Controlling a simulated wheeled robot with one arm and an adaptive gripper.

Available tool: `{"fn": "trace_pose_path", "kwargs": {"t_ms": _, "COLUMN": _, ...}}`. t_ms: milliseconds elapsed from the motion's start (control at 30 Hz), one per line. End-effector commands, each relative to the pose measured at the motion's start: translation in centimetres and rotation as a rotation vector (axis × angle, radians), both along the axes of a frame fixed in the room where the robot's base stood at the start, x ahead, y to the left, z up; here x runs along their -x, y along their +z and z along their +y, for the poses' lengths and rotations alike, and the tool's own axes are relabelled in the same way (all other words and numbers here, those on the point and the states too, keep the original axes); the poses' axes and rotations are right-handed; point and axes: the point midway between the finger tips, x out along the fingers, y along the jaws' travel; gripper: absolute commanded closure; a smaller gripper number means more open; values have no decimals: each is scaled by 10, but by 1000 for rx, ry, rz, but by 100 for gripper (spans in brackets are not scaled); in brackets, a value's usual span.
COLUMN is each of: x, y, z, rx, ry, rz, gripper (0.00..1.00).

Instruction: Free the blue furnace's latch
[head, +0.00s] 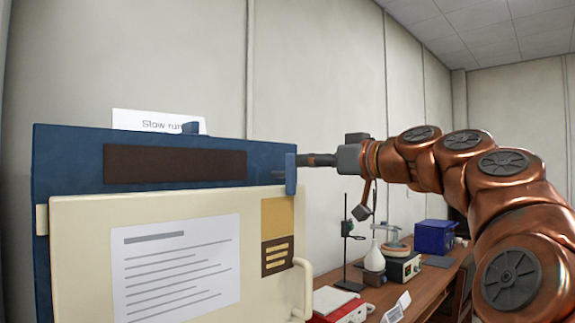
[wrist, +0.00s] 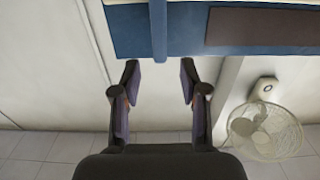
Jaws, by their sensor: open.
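The blue furnace (head: 70,157) stands at the left with its cream door (head: 85,255) across its front. The blue latch (head: 291,174) is an upright bar at the door's top right corner, its lower end overlapping the door. In the wrist view the latch (wrist: 158,30) is a narrow blue bar just beyond the fingertips, lined up with the gap between them. My gripper (head: 312,160) reaches in from the right, level with the latch. In the wrist view my gripper (wrist: 160,72) is open and empty; it does not visibly grip the latch.
A cream door handle (head: 306,287) juts out below the latch. A wooden bench (head: 425,284) at right holds a stand, a white flask (head: 374,258) and a blue box (head: 435,237). A "Slow run" card (head: 150,121) stands on the furnace.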

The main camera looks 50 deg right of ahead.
Motion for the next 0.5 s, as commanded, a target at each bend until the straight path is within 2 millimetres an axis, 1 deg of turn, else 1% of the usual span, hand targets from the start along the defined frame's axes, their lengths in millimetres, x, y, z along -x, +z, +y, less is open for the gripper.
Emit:
{"fn": "trace_pose_path", "kwargs": {"t_ms": 33, "x": -7, "y": 1, "z": 0, "rx": -2, "ry": 0, "rz": 4, "gripper": 56}}
{"fn": "trace_pose_path", "kwargs": {"t_ms": 300, "x": -46, "y": 1, "z": -2, "rx": -3, "ry": -2, "rz": 5, "gripper": 56}}
{"fn": "trace_pose_path", "kwargs": {"t_ms": 500, "x": -62, "y": -1, "z": -2, "rx": -3, "ry": -1, "rz": 5, "gripper": 56}}
